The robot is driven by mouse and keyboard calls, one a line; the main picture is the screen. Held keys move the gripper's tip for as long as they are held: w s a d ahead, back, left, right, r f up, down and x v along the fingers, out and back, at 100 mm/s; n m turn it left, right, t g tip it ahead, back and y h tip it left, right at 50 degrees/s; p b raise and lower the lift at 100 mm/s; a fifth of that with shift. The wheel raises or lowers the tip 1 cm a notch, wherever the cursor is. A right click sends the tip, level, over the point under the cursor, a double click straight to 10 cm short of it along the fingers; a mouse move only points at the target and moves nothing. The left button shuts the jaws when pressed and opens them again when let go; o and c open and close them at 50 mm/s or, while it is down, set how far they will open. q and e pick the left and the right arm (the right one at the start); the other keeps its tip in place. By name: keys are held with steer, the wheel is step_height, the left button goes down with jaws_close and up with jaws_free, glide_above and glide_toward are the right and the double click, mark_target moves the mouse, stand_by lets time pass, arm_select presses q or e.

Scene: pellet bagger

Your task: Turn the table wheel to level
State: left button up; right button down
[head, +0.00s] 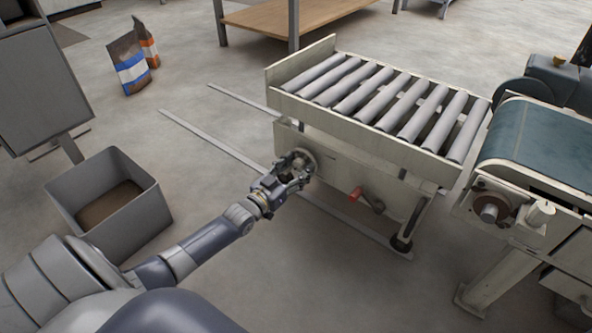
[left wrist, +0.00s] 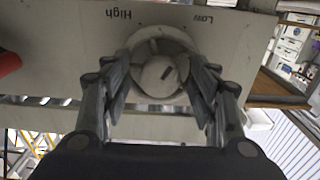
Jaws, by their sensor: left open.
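The roller table (head: 340,128) stands in the middle of the head view, with a light plate on its near side. The round table wheel (head: 303,154) sits on that plate, partly hidden by my left gripper (head: 292,178). In the left wrist view the wheel (left wrist: 160,72) is a pale disc with a dark mark on its hub, below upside-down "High" and "Low" labels. My left gripper (left wrist: 160,88) is open, with one finger on each side of the wheel. I cannot tell whether the fingers touch its rim. My right gripper is not in view.
A red-ended crank (head: 357,194) sticks out right of the wheel. A belt conveyor (head: 540,145) stands at the right. A grey bin (head: 112,205) is at the left, with two bags (head: 130,66) behind it. Floor rails (head: 215,136) run left from the table.

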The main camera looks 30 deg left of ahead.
arm_select(q)
steer(key=c, duration=1.1)
